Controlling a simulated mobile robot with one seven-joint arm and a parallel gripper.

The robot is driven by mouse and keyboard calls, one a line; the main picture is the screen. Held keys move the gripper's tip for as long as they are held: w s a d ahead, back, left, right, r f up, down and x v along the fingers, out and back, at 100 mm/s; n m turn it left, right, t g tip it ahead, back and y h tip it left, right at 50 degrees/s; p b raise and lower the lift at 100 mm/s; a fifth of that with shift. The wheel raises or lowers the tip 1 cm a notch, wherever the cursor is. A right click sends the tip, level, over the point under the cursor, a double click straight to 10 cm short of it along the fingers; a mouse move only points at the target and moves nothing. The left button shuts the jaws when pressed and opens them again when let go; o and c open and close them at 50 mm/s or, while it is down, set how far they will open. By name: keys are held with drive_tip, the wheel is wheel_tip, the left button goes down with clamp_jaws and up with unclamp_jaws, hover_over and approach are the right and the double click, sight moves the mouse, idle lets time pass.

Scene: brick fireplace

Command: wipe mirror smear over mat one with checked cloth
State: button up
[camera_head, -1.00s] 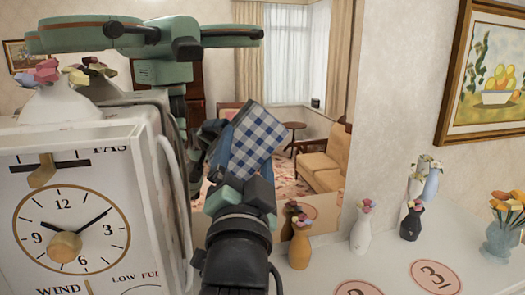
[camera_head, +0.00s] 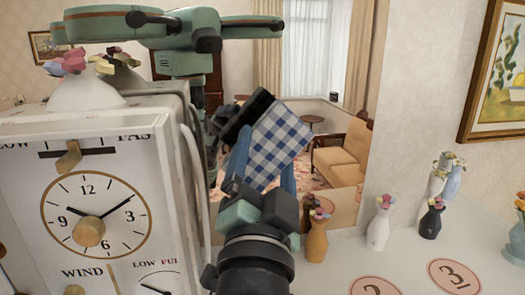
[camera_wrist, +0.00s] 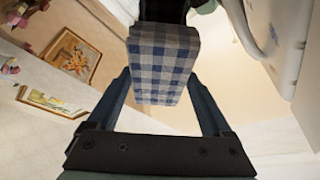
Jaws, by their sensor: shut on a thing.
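My gripper (camera_head: 272,150) is shut on the blue-and-white checked cloth (camera_head: 285,143), a flat pad held upright in front of the mirror (camera_head: 343,206). In the wrist view the cloth (camera_wrist: 165,65) sits between the two blue fingers of my gripper (camera_wrist: 162,80). A dark gripper shape behind the cloth looks like my reflection. I cannot tell whether the cloth touches the glass. I cannot make out a smear. Two round pink mats show on the white shelf: mat three (camera_head: 454,274) and a cut-off one (camera_head: 376,287). Mat one is not visible.
A large white clock box (camera_head: 95,215) stands close on the left, with a vase of flowers (camera_head: 88,88) on top. An orange vase (camera_head: 316,240), a white vase (camera_head: 379,225) and a black vase (camera_head: 432,218) stand along the back of the shelf.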

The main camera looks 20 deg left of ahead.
drive_tip(key=shift+s+d, duration=0.45)
drive_tip(key=shift+s, duration=0.2)
drive_tip(key=shift+s+d, duration=0.45)
drive_tip(key=shift+s, duration=0.15)
drive_tip(key=shift+s+d, duration=0.4)
drive_tip(key=shift+s, duration=0.2)
